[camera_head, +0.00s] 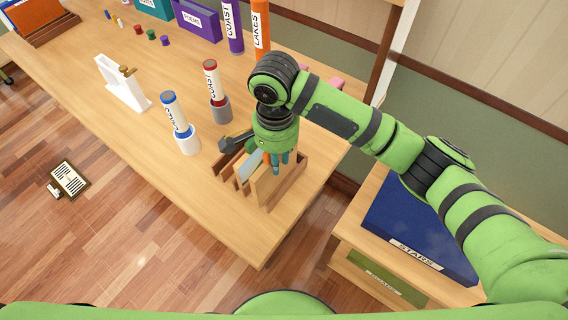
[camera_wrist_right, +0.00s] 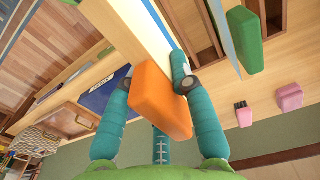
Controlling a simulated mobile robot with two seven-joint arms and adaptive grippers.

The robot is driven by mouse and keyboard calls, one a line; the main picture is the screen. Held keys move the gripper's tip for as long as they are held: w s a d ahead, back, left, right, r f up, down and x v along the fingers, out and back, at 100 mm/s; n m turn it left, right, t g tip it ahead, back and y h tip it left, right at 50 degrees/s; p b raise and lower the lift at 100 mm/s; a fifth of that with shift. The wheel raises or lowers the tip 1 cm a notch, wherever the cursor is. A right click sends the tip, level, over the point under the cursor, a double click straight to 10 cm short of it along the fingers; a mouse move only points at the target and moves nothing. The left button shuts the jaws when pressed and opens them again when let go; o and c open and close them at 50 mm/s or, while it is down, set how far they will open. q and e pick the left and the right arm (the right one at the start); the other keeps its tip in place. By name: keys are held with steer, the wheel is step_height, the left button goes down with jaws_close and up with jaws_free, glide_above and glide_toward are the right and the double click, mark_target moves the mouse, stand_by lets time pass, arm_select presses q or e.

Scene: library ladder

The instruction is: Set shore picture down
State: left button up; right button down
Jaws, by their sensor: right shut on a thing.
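My right gripper (camera_head: 279,162) points down over the slotted wooden rack (camera_head: 289,191) near the table's right end. Its teal fingers are shut on the orange grip block of a flat panel, which I take for the shore picture. In the right wrist view, the orange block (camera_wrist_right: 158,100) sits between the fingers, with the pale panel (camera_wrist_right: 143,32) running up from it. The picture's face is turned away. I cannot tell whether its lower edge is inside a slot. Another panel with a green block (camera_wrist_right: 250,42) stands beside it. My left gripper is not in view.
Blue COAST-like tube (camera_head: 174,116) and red-capped COAST tube (camera_head: 213,82) stand in holders left of the rack. A white stand (camera_head: 122,83) is farther left. A blue STARS box (camera_head: 420,226) lies on the lower right cabinet. The table's front is clear.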

mark_target(284, 177)
steer(key=shift+w+d+f, duration=0.75)
steer(key=shift+w+f, duration=0.05)
steer(key=shift+w, duration=0.25)
steer(key=shift+f+p, duration=0.4)
steer(key=shift+f, duration=1.5)
steer(key=shift+f, duration=0.1)
steer(key=c, duration=1.1)
jaws_free()
steer(key=shift+o, duration=0.2)
step_height(284, 177, up, 12)
steer(key=shift+r+b, duration=0.15)
steer(key=shift+b, duration=0.35)
